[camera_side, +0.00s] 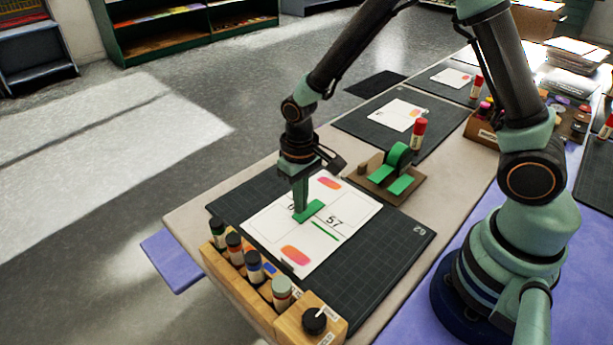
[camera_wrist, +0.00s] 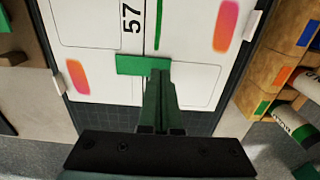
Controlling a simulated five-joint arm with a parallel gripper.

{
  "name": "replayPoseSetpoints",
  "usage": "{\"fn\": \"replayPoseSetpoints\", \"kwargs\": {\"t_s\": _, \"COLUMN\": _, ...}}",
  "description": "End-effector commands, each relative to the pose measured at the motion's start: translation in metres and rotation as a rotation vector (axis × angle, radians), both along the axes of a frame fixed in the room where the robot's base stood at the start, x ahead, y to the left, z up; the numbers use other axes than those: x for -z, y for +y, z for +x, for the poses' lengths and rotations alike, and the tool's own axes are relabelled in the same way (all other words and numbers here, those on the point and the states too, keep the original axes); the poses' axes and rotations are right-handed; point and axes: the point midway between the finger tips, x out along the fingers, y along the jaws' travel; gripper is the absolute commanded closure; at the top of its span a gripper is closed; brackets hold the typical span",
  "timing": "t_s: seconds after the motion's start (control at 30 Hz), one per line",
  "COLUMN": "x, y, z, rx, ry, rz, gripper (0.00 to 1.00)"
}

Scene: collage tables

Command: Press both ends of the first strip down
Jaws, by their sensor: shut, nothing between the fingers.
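A short green strip (camera_side: 313,210) lies on the white sheet (camera_side: 350,212) near the printed 57. The strip also shows in the wrist view (camera_wrist: 130,65), beside the 57. My gripper (camera_side: 301,212) is shut and empty, pointing down with its tips at the strip's left end in the side view. In the wrist view the gripper tips (camera_wrist: 158,73) meet the strip's right end. They look to be touching it, but the exact contact is hidden. A thin green line (camera_side: 324,231) is on the sheet too, apart from the strip.
A green tape roll (camera_side: 398,156) with green pieces stands on a brown board behind the sheet, near a red-capped stick (camera_side: 418,134). A wooden rack (camera_side: 240,287) of bottles lines the near edge. The dark mat (camera_side: 385,250) has free room at right.

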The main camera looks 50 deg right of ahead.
Motion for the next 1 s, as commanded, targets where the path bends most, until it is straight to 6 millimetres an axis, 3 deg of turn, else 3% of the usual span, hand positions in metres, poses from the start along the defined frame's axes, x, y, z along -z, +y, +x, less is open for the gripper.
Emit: {"fn": "replayPoseSetpoints", "kwargs": {"t_s": 1.0, "x": 0.011, "y": 0.0, "z": 0.0, "rx": 0.0, "ry": 0.001, "rz": 0.0, "gripper": 1.0}}
